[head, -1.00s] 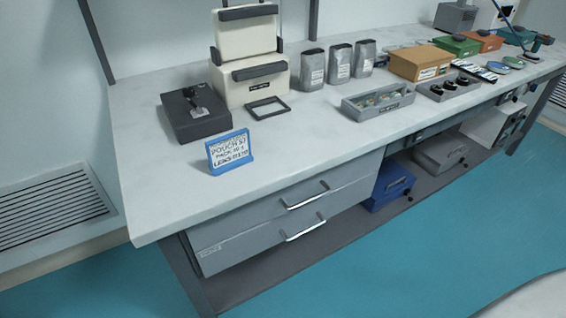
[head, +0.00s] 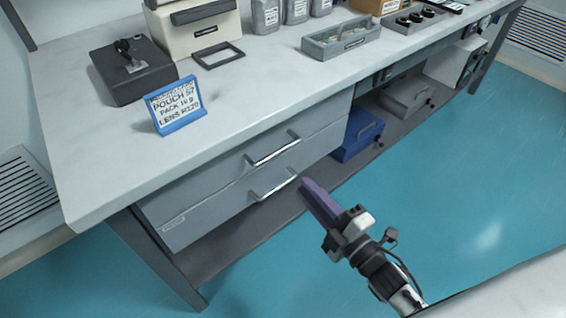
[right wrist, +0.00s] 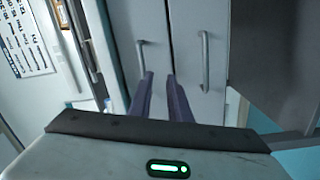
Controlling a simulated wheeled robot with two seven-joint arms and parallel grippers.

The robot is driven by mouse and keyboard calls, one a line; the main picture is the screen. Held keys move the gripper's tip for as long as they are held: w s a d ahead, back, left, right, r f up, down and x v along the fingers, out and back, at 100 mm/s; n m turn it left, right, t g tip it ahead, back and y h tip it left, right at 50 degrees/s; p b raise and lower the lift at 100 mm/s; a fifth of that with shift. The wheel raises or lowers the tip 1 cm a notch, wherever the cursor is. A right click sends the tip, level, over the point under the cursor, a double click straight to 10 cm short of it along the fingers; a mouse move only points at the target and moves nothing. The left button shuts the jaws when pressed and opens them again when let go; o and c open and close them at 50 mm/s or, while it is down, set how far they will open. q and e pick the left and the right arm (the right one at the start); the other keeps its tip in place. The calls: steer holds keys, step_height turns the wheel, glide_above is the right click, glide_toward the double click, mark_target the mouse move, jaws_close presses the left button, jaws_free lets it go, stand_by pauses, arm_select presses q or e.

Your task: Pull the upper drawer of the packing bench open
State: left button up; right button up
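The packing bench (head: 90,180) has two grey drawers, one above the other, both shut. The upper drawer (head: 215,178) has a silver bar handle (head: 274,150); the lower drawer (head: 215,215) has a similar handle (head: 274,188) below it. My right gripper (head: 308,184), with purple fingers, is to the lower right of both handles and apart from them. In the right wrist view its fingers (right wrist: 161,76) are a little apart with nothing between them. Two upright-looking handles show beyond the fingertips, one to the left (right wrist: 141,58) and one to the right (right wrist: 205,62). My left gripper is out of view.
A blue bin (head: 357,135) and a grey box (head: 405,96) stand on the shelf right of the drawers. A blue-framed sign (head: 175,105), a dark box (head: 132,72) and a grey tray (head: 340,38) stand on the benchtop. The teal floor in front is clear.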

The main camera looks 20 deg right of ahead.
mark_target(279, 150)
steer(key=w+a+r+n, duration=0.1)
steer(key=w, duration=0.2)
steer(key=w+a+r+n+y, duration=0.1)
steer(key=w+r, duration=0.1)
steer(key=w, duration=0.2)
steer(key=w+a+r+n+t+y, duration=0.1)
steer(key=w+n, duration=0.1)
steer(key=w, duration=0.1)
steer(key=shift+w+a+r, duration=0.15)
steer(key=shift+a+r, duration=0.05)
steer(key=shift+a, duration=0.2)
jaws_close()
